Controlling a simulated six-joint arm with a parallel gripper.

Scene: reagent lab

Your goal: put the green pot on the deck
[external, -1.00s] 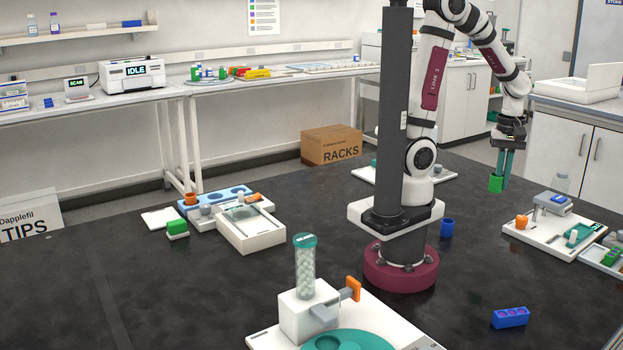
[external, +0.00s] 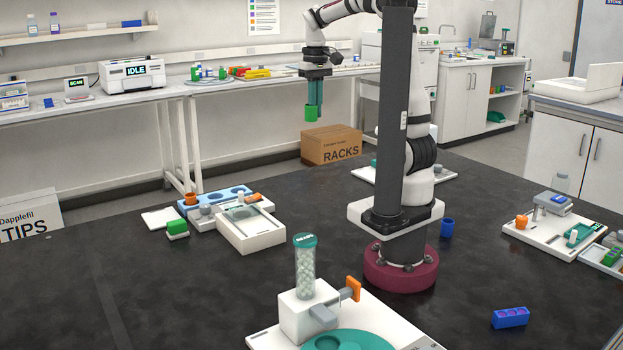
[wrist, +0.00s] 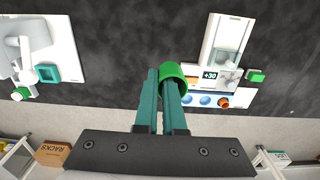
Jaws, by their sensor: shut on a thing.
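The green pot (external: 311,114) hangs high above the black bench, at the tips of my gripper (external: 315,100). In the wrist view my gripper (wrist: 162,78) has its teal fingers shut on the green pot (wrist: 174,72), whose open end shows. The likely deck is the blue plate with round wells (external: 222,194), on a white base left of my arm; no label confirms it. An orange pot (external: 190,199) stands at its left end. In the wrist view the blue plate (wrist: 198,93) is partly hidden by the green pot and lies to its right.
A white tray unit (external: 250,236) sits in front of the blue plate, and a green block (external: 177,227) to its left. A tall bead-filled tube (external: 305,268) stands on a white station at the front. A blue pot (external: 446,228) stands right of my base. Open bench lies at left front.

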